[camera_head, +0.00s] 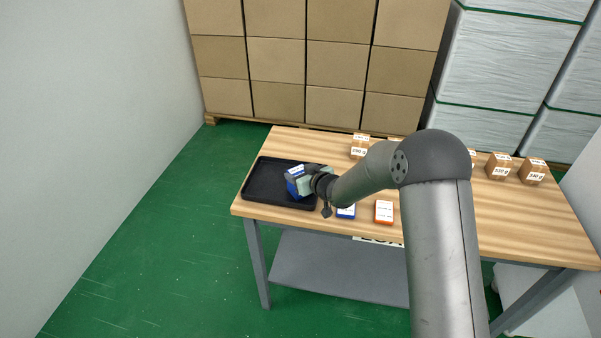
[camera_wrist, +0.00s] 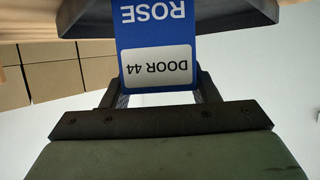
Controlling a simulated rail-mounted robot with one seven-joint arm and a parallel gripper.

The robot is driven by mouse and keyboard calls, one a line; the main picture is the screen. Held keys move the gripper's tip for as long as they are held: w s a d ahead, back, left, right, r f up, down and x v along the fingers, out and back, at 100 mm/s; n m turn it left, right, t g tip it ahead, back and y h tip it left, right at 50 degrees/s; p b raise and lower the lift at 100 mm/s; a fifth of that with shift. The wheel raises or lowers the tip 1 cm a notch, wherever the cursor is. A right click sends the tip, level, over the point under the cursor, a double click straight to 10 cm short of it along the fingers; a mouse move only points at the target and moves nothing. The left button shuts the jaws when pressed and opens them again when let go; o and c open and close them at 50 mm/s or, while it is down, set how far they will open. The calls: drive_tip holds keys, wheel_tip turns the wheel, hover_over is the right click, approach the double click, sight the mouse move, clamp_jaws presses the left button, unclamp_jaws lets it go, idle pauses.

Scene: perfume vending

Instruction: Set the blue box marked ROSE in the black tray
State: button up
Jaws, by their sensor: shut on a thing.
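The blue box marked ROSE (camera_wrist: 157,45) is between the fingers of my gripper (camera_head: 309,181). The wrist view shows its blue face upside down, with a white label reading DOOR 44. In the head view the blue box (camera_head: 296,189) is over the right part of the black tray (camera_head: 262,194), near its right rim. In the wrist view a dark tray edge (camera_wrist: 85,18) shows behind the box. My gripper is shut on the box. I cannot tell whether the box touches the tray floor; its lower end is out of the wrist view.
Another blue box (camera_head: 346,212) and an orange box (camera_head: 384,211) lie on the wooden table (camera_head: 440,236) right of the tray. Several small brown cartons (camera_head: 499,166) stand along the back edge. My arm hides part of the table. Large stacked cartons (camera_head: 276,57) stand behind.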

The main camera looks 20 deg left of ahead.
drive_tip(key=shift+f+b, duration=0.15)
drive_tip(key=shift+b, duration=0.15)
drive_tip(key=o, duration=1)
drive_tip(key=shift+o, duration=0.2)
